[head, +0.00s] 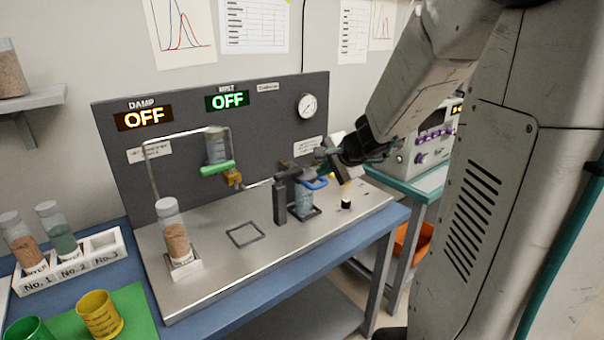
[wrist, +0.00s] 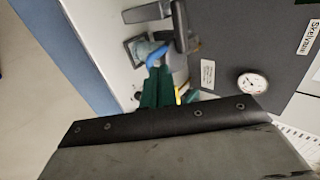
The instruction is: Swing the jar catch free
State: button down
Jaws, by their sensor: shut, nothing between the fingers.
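The right-hand jar (head: 305,202) stands in a square seat on the steel deck, beside a dark post (head: 280,202). A blue catch (head: 314,184) sits at its upper part; the catch also shows in the wrist view (wrist: 157,54). A second, upper jar (head: 215,148) has a green catch (head: 217,168) below it. My gripper (head: 324,163) is just above and right of the blue catch. Its green fingers are together and empty in the wrist view (wrist: 158,80), with the tips close to the catch. I cannot tell whether they touch it.
A capped jar (head: 172,228) of tan grains stands at the deck's left front. A rack (head: 72,266) with jars and two cups are farther left. The dark back panel (head: 265,125) carries a gauge (head: 307,106) and two OFF displays.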

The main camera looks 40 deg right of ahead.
aim_at(296, 176)
jog(key=w+f, duration=0.4)
jog(key=w, duration=0.5)
jog(key=shift+a+f, duration=0.15)
jog(key=shift+f, duration=0.2)
